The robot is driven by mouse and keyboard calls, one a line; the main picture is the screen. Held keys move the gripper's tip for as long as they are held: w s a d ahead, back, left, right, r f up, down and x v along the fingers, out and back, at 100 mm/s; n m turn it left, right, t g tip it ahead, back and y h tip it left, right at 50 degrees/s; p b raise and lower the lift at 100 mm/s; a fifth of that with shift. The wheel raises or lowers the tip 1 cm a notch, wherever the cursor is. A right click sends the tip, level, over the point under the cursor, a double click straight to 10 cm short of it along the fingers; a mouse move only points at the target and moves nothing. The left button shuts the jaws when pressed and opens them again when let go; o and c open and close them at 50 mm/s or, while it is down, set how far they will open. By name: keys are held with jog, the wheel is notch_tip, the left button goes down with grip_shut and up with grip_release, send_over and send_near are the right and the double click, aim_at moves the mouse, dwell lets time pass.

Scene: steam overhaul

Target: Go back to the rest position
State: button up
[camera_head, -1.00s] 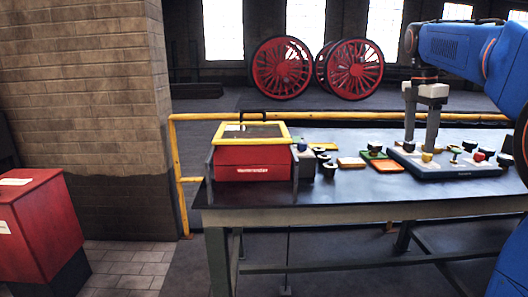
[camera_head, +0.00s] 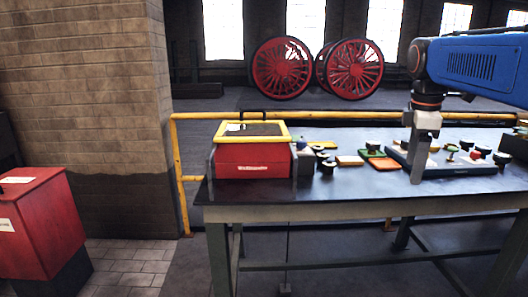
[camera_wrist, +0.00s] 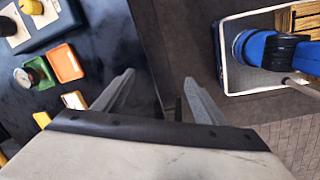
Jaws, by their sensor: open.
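My gripper (camera_head: 417,178) hangs from the blue arm in front of the right part of the dark workbench (camera_head: 330,193) in the head view, with its fingers pointing down. In the wrist view my gripper (camera_wrist: 160,92) shows two grey fingers spread apart with nothing between them. The fingers lie over the bench's edge, with the dark bench top on the left and the floor on the right. In the head view one finger largely hides the other.
A red box with a yellow rim (camera_head: 252,158) stands on the bench's left. A blue-grey tray with knobs (camera_head: 468,162) and several small coloured trays, including an orange one (camera_head: 384,164), lie toward the back right. A red cabinet (camera_head: 35,225) stands at far left; a yellow rail (camera_head: 180,150) runs behind the bench.

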jog(key=s+a+f+m+t, duration=0.1)
jog(key=s+a+f+m, duration=0.2)
jog(key=s+f, duration=0.4)
jog(key=s+a+f+m+t, duration=0.1)
jog(key=s+a+f+m, duration=0.2)
jog(key=s+f+m, duration=0.3)
jog(key=s+a+f+m+t+y, duration=0.1)
jog(key=s+a+f+m, duration=0.2)
jog(key=s+f, duration=0.6)
jog(key=shift+f+m, duration=0.45)
jog(key=shift+m, duration=0.25)
